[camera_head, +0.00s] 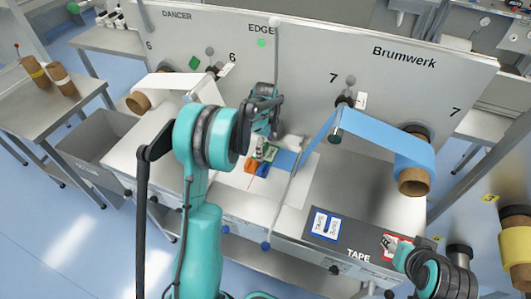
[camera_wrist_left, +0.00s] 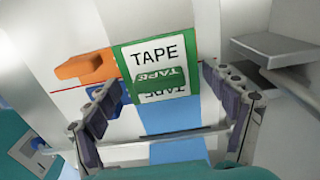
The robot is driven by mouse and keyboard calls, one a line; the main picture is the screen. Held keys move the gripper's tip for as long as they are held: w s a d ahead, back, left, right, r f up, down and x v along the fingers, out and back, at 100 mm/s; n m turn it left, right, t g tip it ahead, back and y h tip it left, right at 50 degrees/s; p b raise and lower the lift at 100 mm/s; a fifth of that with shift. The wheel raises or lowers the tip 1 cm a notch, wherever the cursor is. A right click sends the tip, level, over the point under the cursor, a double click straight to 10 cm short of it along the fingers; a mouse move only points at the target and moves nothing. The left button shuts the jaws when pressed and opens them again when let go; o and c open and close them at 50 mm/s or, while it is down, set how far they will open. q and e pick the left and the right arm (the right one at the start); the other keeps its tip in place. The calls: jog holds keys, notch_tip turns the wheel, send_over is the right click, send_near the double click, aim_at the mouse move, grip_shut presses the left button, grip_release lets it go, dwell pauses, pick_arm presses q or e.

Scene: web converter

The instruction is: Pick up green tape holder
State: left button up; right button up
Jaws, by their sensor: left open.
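The green tape holder (camera_wrist_left: 187,52) is a green frame with a white label reading TAPE, in the upper middle of the left wrist view. It also shows small and partly covered in the head view (camera_head: 270,153). My left gripper (camera_wrist_left: 165,80) is open, with one finger at each side of the holder. I cannot tell whether the fingers touch it. In the head view my left gripper (camera_head: 268,135) hangs just above the holder, on the machine table.
An orange piece (camera_wrist_left: 85,70) and a blue piece (camera_head: 263,170) lie close beside the holder. A blue web (camera_head: 375,132) runs from a roll (camera_head: 413,180) at the right. A dark TAPE panel (camera_head: 358,257) is at the front right. A tall grey wall (camera_head: 300,60) stands behind.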

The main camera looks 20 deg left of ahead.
pick_arm(q)
jog(key=c, duration=1.6)
jog(key=shift+o, duration=0.2)
jog(key=shift+r, duration=0.1)
